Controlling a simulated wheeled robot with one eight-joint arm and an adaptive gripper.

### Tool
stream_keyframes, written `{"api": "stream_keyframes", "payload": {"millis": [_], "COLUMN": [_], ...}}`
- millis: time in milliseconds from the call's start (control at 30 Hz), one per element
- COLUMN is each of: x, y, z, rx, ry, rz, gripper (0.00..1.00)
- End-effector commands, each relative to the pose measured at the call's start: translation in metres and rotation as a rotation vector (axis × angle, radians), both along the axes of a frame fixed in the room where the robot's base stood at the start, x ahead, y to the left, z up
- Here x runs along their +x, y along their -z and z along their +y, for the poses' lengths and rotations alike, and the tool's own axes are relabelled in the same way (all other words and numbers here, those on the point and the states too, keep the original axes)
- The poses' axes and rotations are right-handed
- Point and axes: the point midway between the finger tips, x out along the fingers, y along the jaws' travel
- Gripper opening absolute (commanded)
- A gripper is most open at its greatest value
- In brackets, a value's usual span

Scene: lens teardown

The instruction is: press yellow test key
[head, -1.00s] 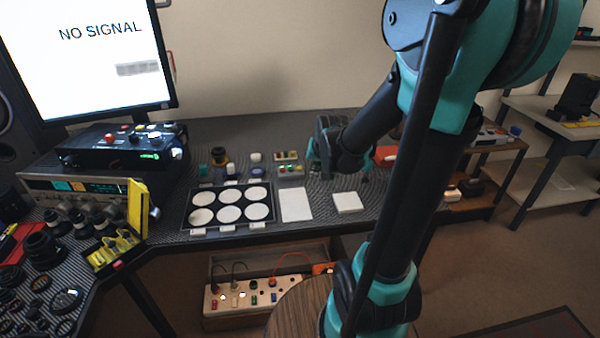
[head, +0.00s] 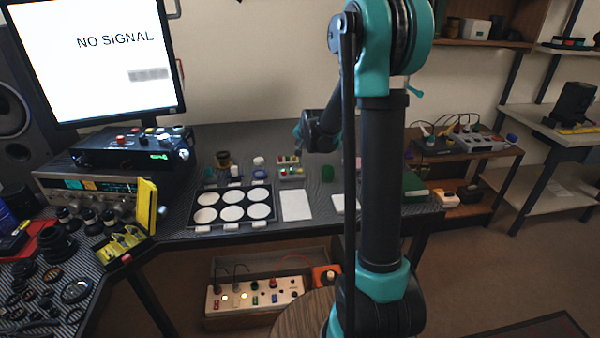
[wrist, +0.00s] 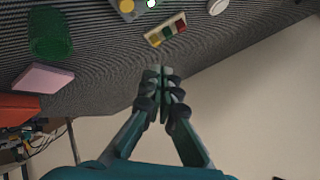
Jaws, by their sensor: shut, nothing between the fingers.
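In the head view, a small light box with coloured buttons (head: 291,173) sits on the back bench, right of the lens tray. In the wrist view, part of a grey box with a round yellow button (wrist: 126,6) shows at the top edge, cut off by the frame. A small strip with yellow, green and red blocks (wrist: 166,30) lies just below it in the picture. My gripper (wrist: 165,72) is shut and empty, apart from the strip and the button. In the head view my gripper (head: 299,131) hangs above the bench, its fingertips hard to make out.
A green cylinder (wrist: 50,32) and a pink block (wrist: 43,78) stand to one side in the wrist view. The black tray with white discs (head: 250,222) and a white sheet (head: 296,205) lie on the bench front. A black control unit (head: 130,153) stands under the monitor.

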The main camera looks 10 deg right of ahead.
Motion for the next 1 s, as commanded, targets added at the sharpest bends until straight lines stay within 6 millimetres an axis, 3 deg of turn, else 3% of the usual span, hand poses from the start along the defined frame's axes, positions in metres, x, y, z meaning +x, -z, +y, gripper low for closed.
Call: {"api": "stream_keyframes", "payload": {"millis": [333,800,1000], "x": [0.000,0.000,0.000], "y": [0.010,0.069,0.084], "z": [0.000,0.000,0.000], "rx": [-0.001,-0.001,-0.001], "ry": [0.000,0.000,0.000], "rz": [0.001,0.001,0.001], "gripper": [0.00,0.00,0.00]}}
